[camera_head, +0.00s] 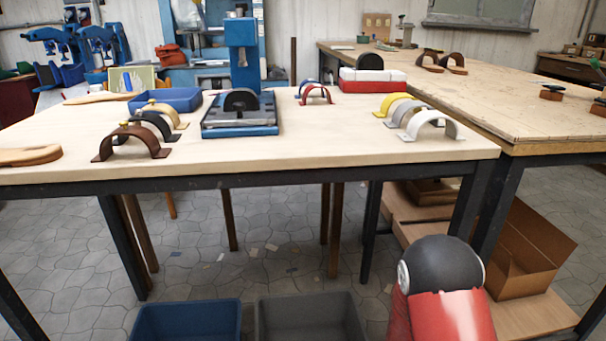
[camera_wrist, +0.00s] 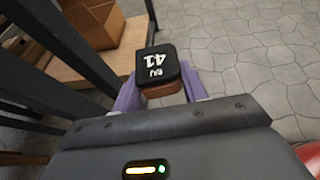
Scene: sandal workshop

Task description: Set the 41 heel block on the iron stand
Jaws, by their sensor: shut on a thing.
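The 41 heel block (camera_wrist: 158,68) shows in the wrist view, with a black top marked 41 and a brown lower part. My gripper (camera_wrist: 160,88) is shut on it, with a purple finger on either side. The block is held in the air, with grey floor tiles below and beyond it. Neither the block nor the gripper shows in the head view. I cannot surely tell which thing is the iron stand. A blue press (camera_head: 243,70) with a dark, rounded piece on its base stands on the near table (camera_head: 270,157).
Strap pieces, including brown (camera_head: 131,143) and white (camera_head: 434,126) arches, stand on the near table. A second bench (camera_head: 480,105) adjoins at right. Blue (camera_head: 187,322) and grey (camera_head: 310,316) bins lie below. An open cardboard box (camera_head: 530,250) and dark table legs are near my arm.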

